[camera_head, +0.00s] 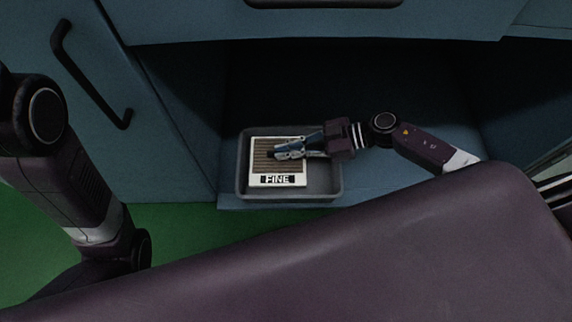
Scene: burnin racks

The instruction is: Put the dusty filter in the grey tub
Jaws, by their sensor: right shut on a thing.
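A square filter (264,179) with a white frame, brownish pleats and a label reading "FINE" is within the outline of the grey tub (325,196). I cannot tell whether it rests on the tub's floor or is held just above it. My right gripper (279,154) reaches in from the right and is shut on the filter over its pleated face. The gripper hides part of the filter. My left arm is at the left edge, but its gripper is out of view.
The tub stands on the blue cabinet's bottom shelf (384,190), inside a dark open bay. A cabinet door with a black handle (90,78) is at the left. Green floor (185,237) lies in front. The shelf right of the tub looks clear.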

